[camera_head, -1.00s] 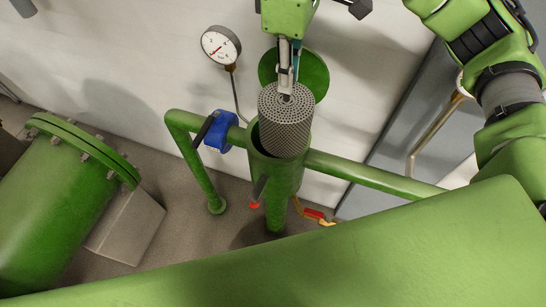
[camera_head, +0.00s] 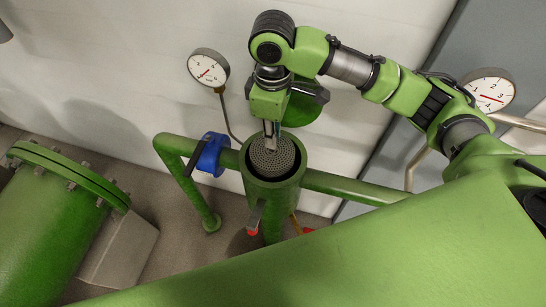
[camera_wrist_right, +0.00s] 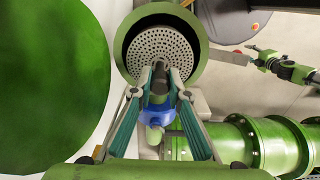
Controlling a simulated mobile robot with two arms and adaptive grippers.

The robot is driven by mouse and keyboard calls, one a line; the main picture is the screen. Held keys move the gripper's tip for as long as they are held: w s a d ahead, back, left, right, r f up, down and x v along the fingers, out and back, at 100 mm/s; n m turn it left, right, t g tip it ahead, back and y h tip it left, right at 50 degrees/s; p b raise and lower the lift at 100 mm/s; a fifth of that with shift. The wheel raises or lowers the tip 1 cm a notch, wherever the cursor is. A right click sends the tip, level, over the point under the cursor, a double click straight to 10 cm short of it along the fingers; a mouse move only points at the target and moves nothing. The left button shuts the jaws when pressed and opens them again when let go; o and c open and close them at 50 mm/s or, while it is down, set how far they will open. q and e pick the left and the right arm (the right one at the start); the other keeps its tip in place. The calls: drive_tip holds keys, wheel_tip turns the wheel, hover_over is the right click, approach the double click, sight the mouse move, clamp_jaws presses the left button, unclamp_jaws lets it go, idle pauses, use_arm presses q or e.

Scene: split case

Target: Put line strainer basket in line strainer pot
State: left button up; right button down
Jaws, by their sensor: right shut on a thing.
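The line strainer basket (camera_head: 272,158) is a grey perforated cylinder. It sits inside the mouth of the green line strainer pot (camera_head: 271,191), with its perforated top near the rim level. My right gripper (camera_head: 270,140) is above the basket, shut on its top. In the right wrist view, the basket's holed top (camera_wrist_right: 148,42) shows inside the pot's round rim (camera_wrist_right: 125,30), and my right gripper's fingers (camera_wrist_right: 158,75) meet at its middle. The basket's lower part is hidden in the pot.
The green round lid (camera_head: 303,108) stands open behind the pot. Pressure gauges (camera_head: 208,68) (camera_head: 488,92) stand left and right. A large green flanged tank (camera_head: 55,210) is at left.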

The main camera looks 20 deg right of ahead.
sight(274, 151)
wheel_tip(274, 151, down, 7)
drive_tip(key=shift+s+r+p, duration=0.15)
drive_tip(key=shift+r+p, duration=0.05)
drive_tip(key=shift+p, duration=0.15)
drive_tip(key=shift+f, duration=0.3)
use_arm(q)
drive_tip(key=shift+w+r+p, duration=0.3)
drive_tip(key=shift+r, duration=0.5)
use_arm(e)
drive_tip(key=shift+f, duration=2.1)
drive_tip(key=c, duration=1.9)
unclamp_jaws()
use_arm(q)
wheel_tip(274, 151, down, 2)
drive_tip(key=shift+f+b, duration=0.1)
drive_tip(key=shift+b, duration=0.95)
use_arm(e)
wheel_tip(274, 151, up, 12)
drive_tip(key=shift+r, duration=0.1)
